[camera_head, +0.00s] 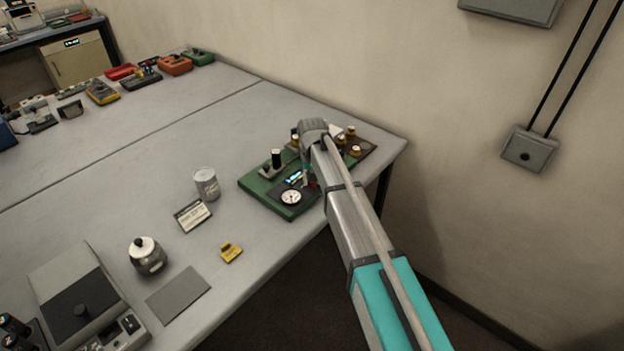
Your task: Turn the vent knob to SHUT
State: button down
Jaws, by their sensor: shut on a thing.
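A green panel (257,188) lies on the grey table near its front right edge. It carries a round white gauge (291,197), a small lit blue display (293,177) and a black upright cylinder (276,158). My gripper (310,181) points down over the panel's right part, just right of the display. It is shut on what seems to be the vent knob, mostly hidden by the gripper. A small red part (312,184) shows at the fingertips. The knob's pointer and any SHUT marking cannot be read.
Brass-coloured fittings (352,146) stand behind my arm at the table's right corner. A metal can (207,184), a label card (192,215), a yellow block (230,252) and a lidded jar (148,256) stand left of the panel. The table's middle is clear; the wall is close behind.

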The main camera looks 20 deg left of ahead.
jog(key=n, duration=0.5)
jog(key=shift+n, duration=0.3)
jog(key=n, duration=0.5)
dwell(0.4)
jog(key=shift+c, duration=1.9)
grip_release()
